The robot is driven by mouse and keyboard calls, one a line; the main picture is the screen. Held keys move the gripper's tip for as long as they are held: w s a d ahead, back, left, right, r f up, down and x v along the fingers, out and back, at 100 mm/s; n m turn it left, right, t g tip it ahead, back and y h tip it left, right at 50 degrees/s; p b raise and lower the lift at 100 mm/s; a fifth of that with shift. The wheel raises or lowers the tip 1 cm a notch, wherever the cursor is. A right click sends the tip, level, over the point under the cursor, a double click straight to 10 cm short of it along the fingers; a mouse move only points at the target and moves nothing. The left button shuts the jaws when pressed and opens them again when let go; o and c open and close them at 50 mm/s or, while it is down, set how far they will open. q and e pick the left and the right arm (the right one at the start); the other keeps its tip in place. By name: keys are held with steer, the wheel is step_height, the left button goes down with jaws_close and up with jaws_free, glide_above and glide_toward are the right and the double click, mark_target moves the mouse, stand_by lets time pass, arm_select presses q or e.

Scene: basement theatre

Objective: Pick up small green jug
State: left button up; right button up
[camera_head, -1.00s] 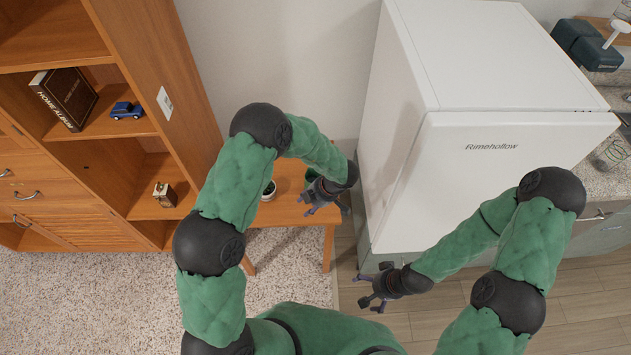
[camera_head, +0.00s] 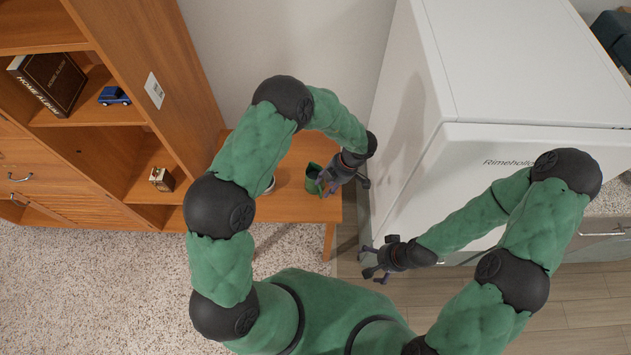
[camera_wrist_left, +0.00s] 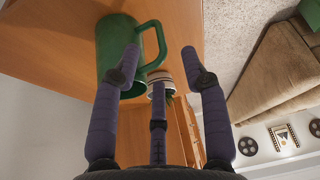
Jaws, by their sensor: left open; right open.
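The small green jug (camera_head: 313,178) stands on a wooden side table between the shelf unit and the white fridge. No grip on the jug shows. My right gripper (camera_head: 371,272) is open and empty, low in front of the fridge, away from the table.
The wooden table (camera_head: 290,208) also bears a small white pot (camera_head: 269,186), partly behind my left arm. A wooden shelf unit (camera_head: 160,120) stands left and a tall fridge (camera_head: 440,100) right, close to my left wrist. Carpet lies in front.

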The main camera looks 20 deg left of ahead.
mark_target(321, 193)
arm_select(q)
steer(key=shift+b+x, duration=0.7)
steer(key=shift+x, duration=2)
steer(key=shift+d, duration=0.1)
steer(key=shift+c, duration=0.3)
jaws_close()
